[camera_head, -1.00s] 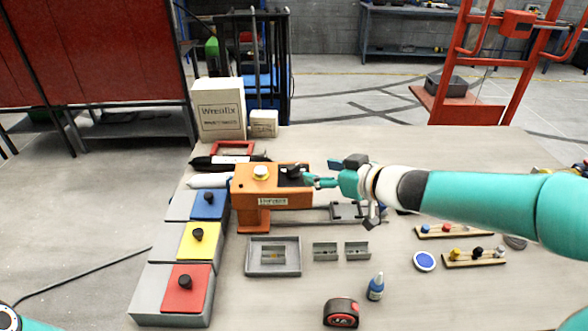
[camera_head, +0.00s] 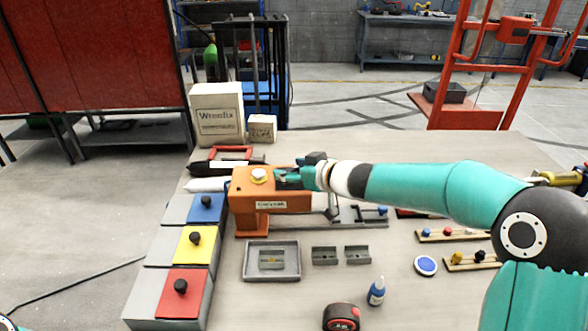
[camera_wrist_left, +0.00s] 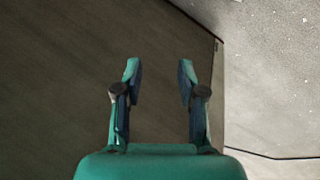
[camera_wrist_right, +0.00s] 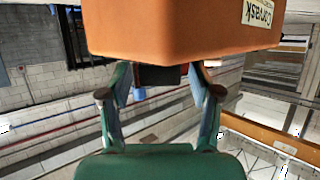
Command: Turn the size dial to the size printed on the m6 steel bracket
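The orange machine (camera_head: 268,201) stands on the table, with a pale round disc (camera_head: 260,175) on top. My right gripper (camera_head: 287,177) is at the machine's top right and hides the spot where a black knob showed earlier. In the right wrist view, its fingers (camera_wrist_right: 160,78) are spread on either side of a dark block (camera_wrist_right: 160,76) by the orange body; I cannot tell whether they touch it. Two grey brackets (camera_head: 324,256) (camera_head: 357,255) lie in front. A grey tray (camera_head: 271,277) holds a small piece with a yellowish mark, unreadable. My left gripper (camera_wrist_left: 160,80) is open and empty.
Blue, yellow and red lidded boxes (camera_head: 182,292) line the table's left edge. A tape measure (camera_head: 341,317), a blue bottle (camera_head: 376,292) and a blue disc (camera_head: 426,266) stand in front. Racks with coloured knobs (camera_head: 450,234) lie right, below my right arm.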

